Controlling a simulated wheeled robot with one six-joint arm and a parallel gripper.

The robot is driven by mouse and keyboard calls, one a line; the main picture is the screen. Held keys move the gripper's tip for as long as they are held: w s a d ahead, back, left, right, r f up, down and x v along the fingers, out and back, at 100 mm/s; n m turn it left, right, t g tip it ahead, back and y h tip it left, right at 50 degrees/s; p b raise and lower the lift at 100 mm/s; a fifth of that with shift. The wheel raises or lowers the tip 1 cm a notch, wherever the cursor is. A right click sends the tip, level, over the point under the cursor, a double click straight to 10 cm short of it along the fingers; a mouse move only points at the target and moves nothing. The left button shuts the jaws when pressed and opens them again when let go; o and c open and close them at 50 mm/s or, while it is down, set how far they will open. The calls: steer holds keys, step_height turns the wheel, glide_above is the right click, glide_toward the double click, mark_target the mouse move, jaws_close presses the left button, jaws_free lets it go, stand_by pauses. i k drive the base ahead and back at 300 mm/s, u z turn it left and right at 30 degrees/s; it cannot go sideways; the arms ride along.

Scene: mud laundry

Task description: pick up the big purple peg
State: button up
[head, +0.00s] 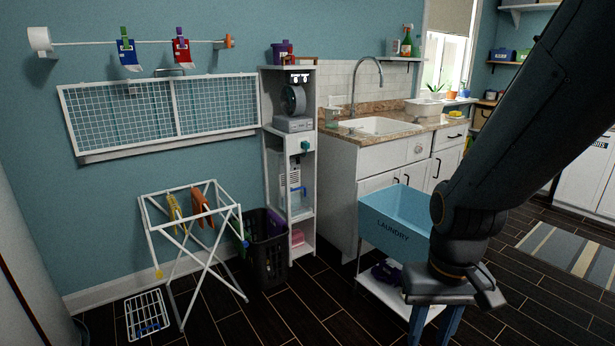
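I cannot make out a big purple peg for certain. A dark purple object (387,273) lies on the low white shelf (372,290) under the blue laundry bin (391,222); its shape is too small and dark to tell. My gripper (434,330) points down at the lower right, in front of that shelf and to the right of the purple object. Its two blue fingers stand apart with nothing seen between them, and their tips run to the bottom edge of the picture.
A white drying rack (186,251) with yellow and orange items stands at the left. A black basket (268,262) stands beside a narrow white shelf unit (304,190). A purple container (282,51) sits on top of that unit. Dark floor (290,318) is clear in front.

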mark_target(179, 29)
steer(key=z, duration=0.5)
steer(key=i, duration=1.4)
steer(key=u, duration=0.7)
steer(key=i, duration=0.65)
steer(key=u, duration=0.55)
